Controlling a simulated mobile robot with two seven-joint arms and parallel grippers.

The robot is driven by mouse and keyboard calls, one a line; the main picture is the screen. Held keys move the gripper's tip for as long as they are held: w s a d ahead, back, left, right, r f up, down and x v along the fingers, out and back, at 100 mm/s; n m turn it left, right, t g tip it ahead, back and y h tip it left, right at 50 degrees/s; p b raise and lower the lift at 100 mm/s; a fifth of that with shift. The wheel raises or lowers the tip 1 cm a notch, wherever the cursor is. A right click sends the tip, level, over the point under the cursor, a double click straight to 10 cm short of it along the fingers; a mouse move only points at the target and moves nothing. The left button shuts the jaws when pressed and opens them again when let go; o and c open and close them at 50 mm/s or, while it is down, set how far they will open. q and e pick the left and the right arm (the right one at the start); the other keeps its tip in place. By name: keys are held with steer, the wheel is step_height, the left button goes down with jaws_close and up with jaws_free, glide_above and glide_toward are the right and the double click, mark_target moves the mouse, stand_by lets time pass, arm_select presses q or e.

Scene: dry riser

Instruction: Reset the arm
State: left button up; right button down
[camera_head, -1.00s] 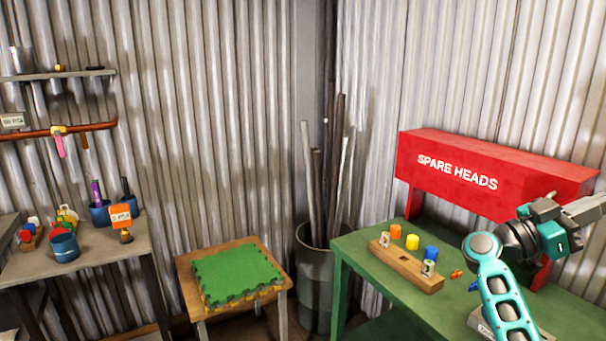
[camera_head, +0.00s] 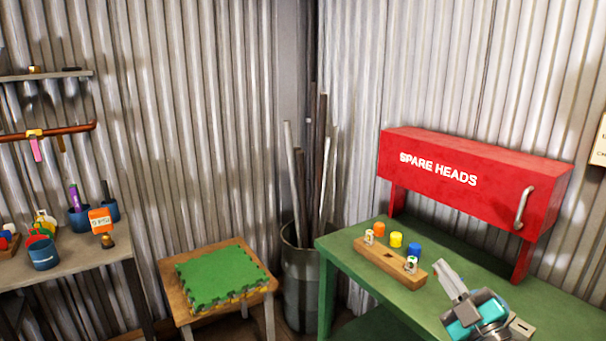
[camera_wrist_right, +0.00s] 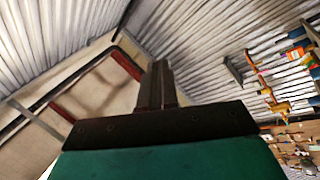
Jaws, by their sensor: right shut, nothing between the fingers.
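My right gripper (camera_head: 446,268) is at the lower right of the head view, in front of or over the green bench (camera_head: 352,258). Its grey fingers point up and to the left, and its teal-and-black wrist shows below them. In the right wrist view the fingers of my right gripper (camera_wrist_right: 158,66) are together with nothing between them, against a background of corrugated walls and roof. My left gripper is in neither view.
A red SPARE HEADS box (camera_head: 470,180) with a handle stands at the back of the green bench. A wooden block (camera_head: 390,260) lies near the gripper, with coloured caps (camera_head: 396,239) by it. A stool with a green mat (camera_head: 222,275) and a bin of poles (camera_head: 299,285) stand further left.

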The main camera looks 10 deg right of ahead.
steer(key=s+a+f+m+g, duration=0.1)
steer(key=s+a+f+g, duration=0.25)
steer(key=s+f, duration=0.4)
steer(key=s+a+f+m+g+h, duration=0.1)
steer(key=s+a+f+m+g, duration=0.1)
steer(key=s+f+g, duration=0.55)
steer(key=s+a+f+m+g, duration=0.15)
steer(key=s+f, duration=0.35)
steer(key=f, duration=0.5)
steer(key=w+a+m+t, duration=0.1)
steer(key=a+m, duration=0.3)
steer(key=a, duration=0.6)
steer(key=shift+m, duration=0.25)
